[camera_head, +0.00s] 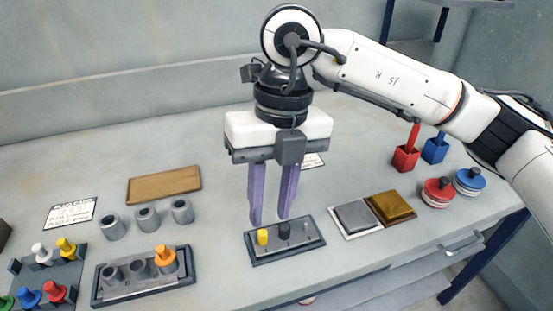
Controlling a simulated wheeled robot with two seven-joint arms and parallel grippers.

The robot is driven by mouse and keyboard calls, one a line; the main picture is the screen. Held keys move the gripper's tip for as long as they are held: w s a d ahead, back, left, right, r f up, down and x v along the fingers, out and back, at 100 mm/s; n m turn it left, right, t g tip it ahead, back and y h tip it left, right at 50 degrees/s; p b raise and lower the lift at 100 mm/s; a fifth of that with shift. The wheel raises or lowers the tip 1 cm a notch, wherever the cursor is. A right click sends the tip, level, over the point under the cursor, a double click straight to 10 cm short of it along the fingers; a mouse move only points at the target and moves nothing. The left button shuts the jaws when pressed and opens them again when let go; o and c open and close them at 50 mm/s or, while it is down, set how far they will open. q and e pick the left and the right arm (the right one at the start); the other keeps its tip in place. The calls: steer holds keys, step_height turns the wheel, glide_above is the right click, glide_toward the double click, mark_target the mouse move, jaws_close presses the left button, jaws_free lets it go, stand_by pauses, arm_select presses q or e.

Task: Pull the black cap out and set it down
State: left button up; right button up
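The black cap (285,230) stands upright in a small dark-rimmed rack (284,254), between a yellow cap (262,237) and a thin grey pin (305,227). My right gripper (270,218) points down at the rack with its two purple fingers apart and nothing between them. Its fingertips show just behind and above the yellow and black caps. I cannot tell whether a fingertip touches the black cap. My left gripper is out of view.
Another rack (125,296) holds grey sleeves and an orange cap (166,258). Several loose grey sleeves (147,218) and a brown tray (164,185) are on the left. Grey and gold plates (390,206) lie right of the rack. The table behind the gripper is mostly clear.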

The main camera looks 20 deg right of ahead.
mark_target(285, 226)
steer(key=w+d+r+t+h, duration=0.1)
steer(key=w+d, duration=0.2)
arm_select(q)
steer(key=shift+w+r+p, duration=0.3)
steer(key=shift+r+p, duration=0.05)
steer(key=shift+p, duration=0.1)
arm_select(e)
steer(key=shift+m, duration=0.4)
steer(key=f, duration=0.9)
steer(key=shift+s+d+f, duration=0.1)
steer(key=shift+s+f, duration=0.2)
jaws_close()
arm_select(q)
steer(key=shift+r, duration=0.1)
arm_select(e)
steer(key=shift+r, duration=0.15)
